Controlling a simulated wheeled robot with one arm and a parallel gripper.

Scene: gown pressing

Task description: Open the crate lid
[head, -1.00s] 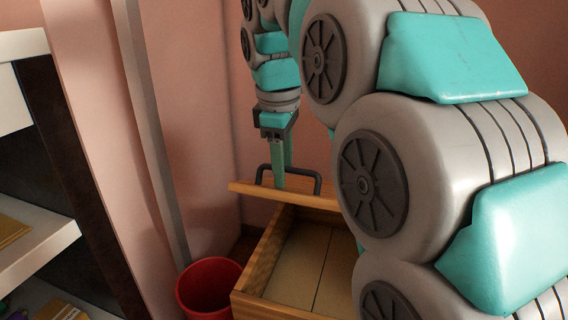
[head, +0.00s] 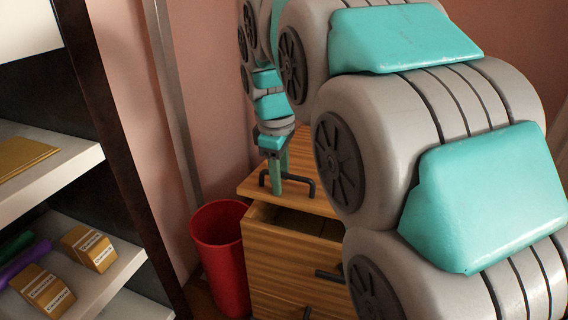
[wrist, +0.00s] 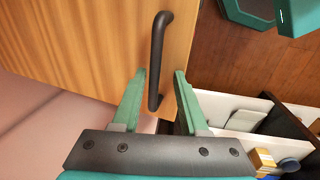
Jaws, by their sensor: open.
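The wooden crate (head: 290,269) stands against the pink wall. My gripper (head: 275,186) is at the handle, pointing down. In the wrist view my gripper (wrist: 160,75) is open, one green finger on each side of the bar. I cannot tell whether either finger touches it. My arm hides the crate's right side.
A red bin (head: 220,255) stands close to the crate's left. A shelf unit (head: 60,175) with small boxes (head: 88,247) is at the left. Dark handles (head: 328,275) show on the crate's front. Bare wooden floor (wrist: 240,65) shows in the wrist view.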

